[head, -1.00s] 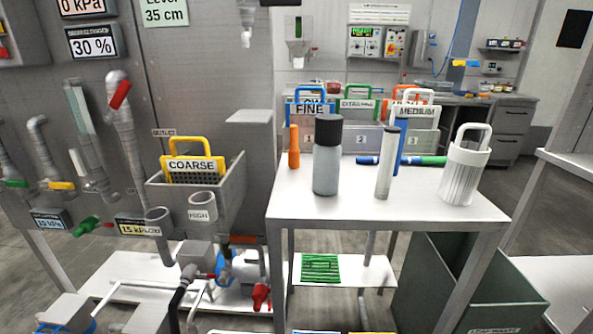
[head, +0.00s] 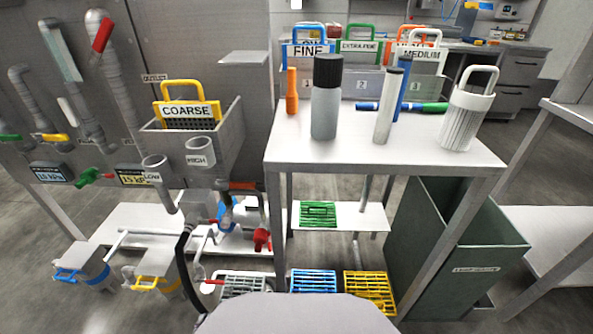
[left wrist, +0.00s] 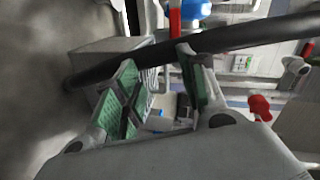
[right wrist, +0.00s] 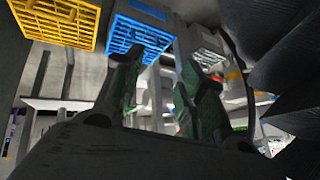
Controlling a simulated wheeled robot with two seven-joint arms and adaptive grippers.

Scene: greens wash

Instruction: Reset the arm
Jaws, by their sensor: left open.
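My left gripper (left wrist: 160,90) is open, with its two green-padded fingers apart in the left wrist view. A thick black hose (left wrist: 250,35) crosses that view by the fingertips; I cannot tell whether it touches them. The hose also shows low in the head view (head: 184,262). My right gripper (right wrist: 165,95) has its fingers apart with nothing visible between them. It is low, near the blue basket (right wrist: 140,35) and the yellow basket (right wrist: 60,20). Neither gripper's fingers can be made out clearly in the head view.
A white table (head: 420,150) carries a dark-capped bottle (head: 325,110), an orange tool (head: 291,95) and a white handled container (head: 467,118). The yellow-handled COARSE basket (head: 188,112) sits left. A green waste bin (head: 485,268) stands right. Baskets lie on the floor.

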